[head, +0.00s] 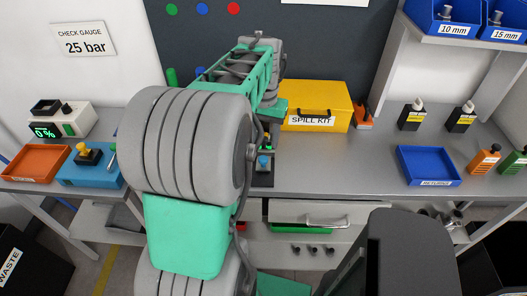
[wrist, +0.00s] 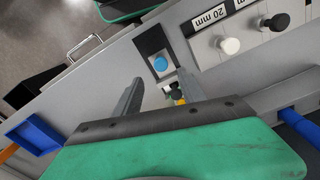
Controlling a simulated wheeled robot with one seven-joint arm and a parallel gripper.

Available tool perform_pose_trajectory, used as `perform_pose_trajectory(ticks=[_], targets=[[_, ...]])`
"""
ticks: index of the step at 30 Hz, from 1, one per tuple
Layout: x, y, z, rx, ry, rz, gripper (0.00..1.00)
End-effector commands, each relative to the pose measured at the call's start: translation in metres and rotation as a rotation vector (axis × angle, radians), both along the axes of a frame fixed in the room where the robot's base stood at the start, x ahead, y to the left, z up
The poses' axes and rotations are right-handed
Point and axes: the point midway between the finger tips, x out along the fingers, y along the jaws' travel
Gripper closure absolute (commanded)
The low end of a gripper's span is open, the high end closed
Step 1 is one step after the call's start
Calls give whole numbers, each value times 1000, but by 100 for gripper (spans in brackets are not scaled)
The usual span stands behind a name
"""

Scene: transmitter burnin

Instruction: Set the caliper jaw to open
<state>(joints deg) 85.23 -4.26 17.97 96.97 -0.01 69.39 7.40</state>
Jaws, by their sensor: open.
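No thing that I can clearly tell as the caliper shows; my arm covers part of the bench in the head view. A small dark device with a blue knob (head: 263,163) and a green display stands on the bench just right of my arm. A dark panel with a blue knob (wrist: 160,63) also shows in the wrist view, just beyond my fingertips. My gripper (wrist: 160,80) is open, its two grey fingers apart. A small dark and yellow piece (wrist: 178,97) shows beside the right finger; I cannot tell what it is. The gripper's fingers cannot be made out in the head view.
A yellow spill kit box (head: 318,98) stands right of my arm. A blue tray (head: 428,167) and several bottles are at the right. An orange tray (head: 36,162) and a blue box (head: 90,176) are at the left. A white and a black knob (wrist: 277,22) sit by a 20 mm label.

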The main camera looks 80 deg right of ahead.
Motion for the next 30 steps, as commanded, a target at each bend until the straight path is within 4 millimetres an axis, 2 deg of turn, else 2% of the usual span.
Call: perform_pose_trajectory(ticks=[9, 12, 21, 30], targets=[[1, 2, -57, 3, 1, 3, 52], [1, 1, -68, 1, 0, 4, 52], [1, 1, -73, -1, 0, 4, 53], [1, 1, -73, -1, 0, 4, 77]])
